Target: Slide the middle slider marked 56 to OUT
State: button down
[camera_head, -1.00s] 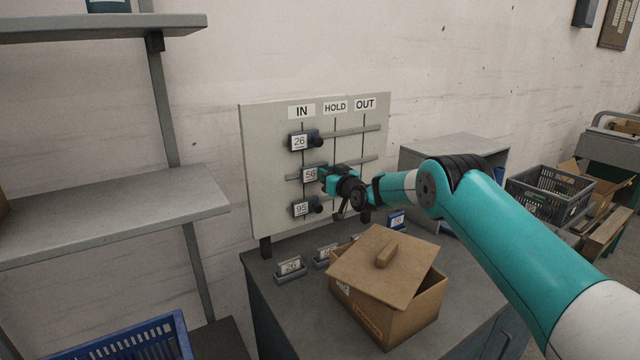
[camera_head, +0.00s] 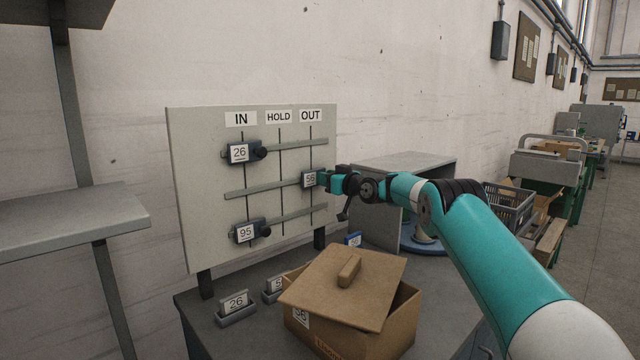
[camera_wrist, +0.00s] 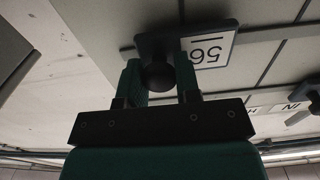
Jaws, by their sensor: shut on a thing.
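The board (camera_head: 205,200) carries three horizontal rails under the labels IN, HOLD and OUT. The middle slider marked 56 (camera_head: 309,179) sits on the middle rail at the OUT line. My gripper (camera_head: 325,180) is at its right side, shut on its dark knob. In the wrist view the round knob (camera_wrist: 157,76) is between the fingers, and the 56 plate (camera_wrist: 212,50) shows upside down beside it. Slider 26 (camera_head: 239,153) on the top rail and slider 95 (camera_head: 245,233) on the bottom rail are both at IN.
A cardboard box (camera_head: 350,335) with a tilted lid (camera_head: 330,285) stands on the bench below the board. Small numbered card holders (camera_head: 236,316) stand left of it. A grey shelf (camera_head: 70,220) is at the left.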

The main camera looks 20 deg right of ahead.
jog(key=shift+d+r, duration=0.15)
jog(key=shift+d, duration=0.05)
jog(key=c, duration=0.8)
grip_release()
jog(key=shift+w+d, duration=0.1)
jog(key=shift+d, duration=0.05)
jog(key=b+v, duration=0.6)
jog(key=v, duration=1.1)
jog(key=shift+s, duration=0.2)
